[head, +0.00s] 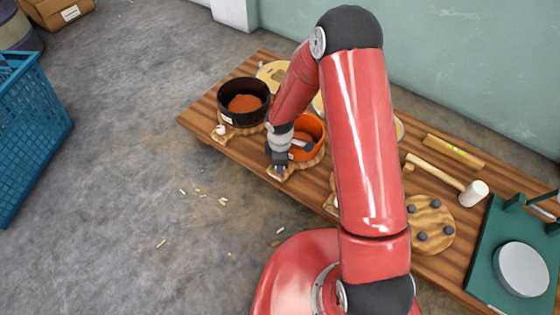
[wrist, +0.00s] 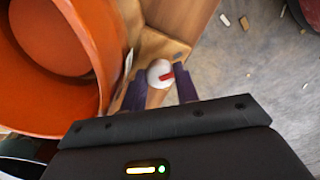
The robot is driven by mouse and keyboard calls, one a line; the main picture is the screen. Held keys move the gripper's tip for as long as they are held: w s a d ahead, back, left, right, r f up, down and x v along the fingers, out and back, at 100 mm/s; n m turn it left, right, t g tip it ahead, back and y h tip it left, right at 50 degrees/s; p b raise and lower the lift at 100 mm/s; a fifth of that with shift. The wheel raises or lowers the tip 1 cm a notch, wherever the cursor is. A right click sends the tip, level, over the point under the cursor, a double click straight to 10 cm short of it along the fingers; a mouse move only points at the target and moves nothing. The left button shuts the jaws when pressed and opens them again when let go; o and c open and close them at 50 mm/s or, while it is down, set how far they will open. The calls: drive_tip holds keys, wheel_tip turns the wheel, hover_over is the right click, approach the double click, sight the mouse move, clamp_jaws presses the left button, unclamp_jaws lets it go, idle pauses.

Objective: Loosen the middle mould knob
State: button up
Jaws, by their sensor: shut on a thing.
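The middle mould is an orange round tub (head: 308,128) on a wooden base with a tongue (head: 282,171) pointing to the table's front edge. In the wrist view the orange tub (wrist: 92,40) fills the left side. The middle mould knob (wrist: 160,72) is white and round with a red mark pointing right. My gripper (wrist: 160,84) is shut on the knob, one dark finger on each side. In the head view my gripper (head: 278,166) is low over the tongue and hides the knob.
A black tub (head: 244,101) with its own white knob (head: 219,130) stands at left. My arm covers much of the table's middle. A mallet (head: 474,193), a level (head: 454,151) and a green stand (head: 480,255) lie right. Scraps (head: 222,201) litter the floor.

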idle(0.3)
drive_tip(key=o, duration=1)
drive_tip(key=shift+c, duration=0.2)
drive_tip(key=shift+r+p, duration=0.9)
drive_tip(key=shift+r, duration=3)
